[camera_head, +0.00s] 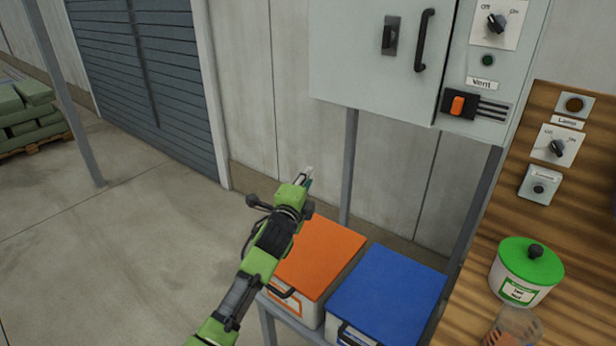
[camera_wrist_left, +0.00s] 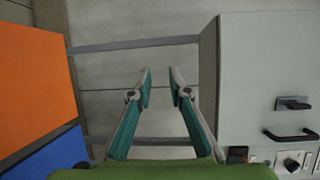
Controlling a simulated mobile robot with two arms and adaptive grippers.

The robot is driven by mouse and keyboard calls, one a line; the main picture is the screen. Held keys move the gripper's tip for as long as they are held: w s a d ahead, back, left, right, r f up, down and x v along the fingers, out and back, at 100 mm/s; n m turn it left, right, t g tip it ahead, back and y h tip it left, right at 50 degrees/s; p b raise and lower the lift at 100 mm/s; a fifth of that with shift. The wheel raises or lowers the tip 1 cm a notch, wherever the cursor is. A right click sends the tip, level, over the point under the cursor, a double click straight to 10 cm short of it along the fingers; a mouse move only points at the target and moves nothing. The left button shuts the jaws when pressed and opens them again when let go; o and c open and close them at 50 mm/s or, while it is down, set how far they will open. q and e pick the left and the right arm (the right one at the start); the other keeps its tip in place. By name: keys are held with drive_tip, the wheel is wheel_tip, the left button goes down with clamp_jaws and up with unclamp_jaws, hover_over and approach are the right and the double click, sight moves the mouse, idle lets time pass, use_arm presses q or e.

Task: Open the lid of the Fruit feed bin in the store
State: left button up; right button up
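A bin with an orange lid (camera_head: 325,258) and a bin with a blue lid (camera_head: 388,297) stand side by side on a low grey frame. Both lids lie flat and shut. I cannot read the labels on their white fronts, so I cannot tell which is Fruit feed. A dark handle (camera_head: 281,291) shows at the orange lid's front. My left gripper (camera_head: 306,180) is above and behind the orange lid, apart from it. In the left wrist view my left gripper (camera_wrist_left: 163,88) is open and empty, with the orange lid (camera_wrist_left: 35,85) and blue lid (camera_wrist_left: 55,155) at left. My right gripper is out of view.
A grey cabinet (camera_head: 365,60) with a handle and switches hangs above the bins. A wooden board (camera_head: 580,220) with controls and a green-lidded jar (camera_head: 525,270) are at right. Open concrete floor (camera_head: 110,250) lies left; stacked green sacks (camera_head: 30,115) are at far left.

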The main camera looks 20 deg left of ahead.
use_arm(q)
drive_tip(key=s, duration=1)
drive_tip(key=shift+s+d+r, duration=0.15)
drive_tip(key=shift+d+r, duration=0.05)
drive_tip(key=shift+r, duration=0.2)
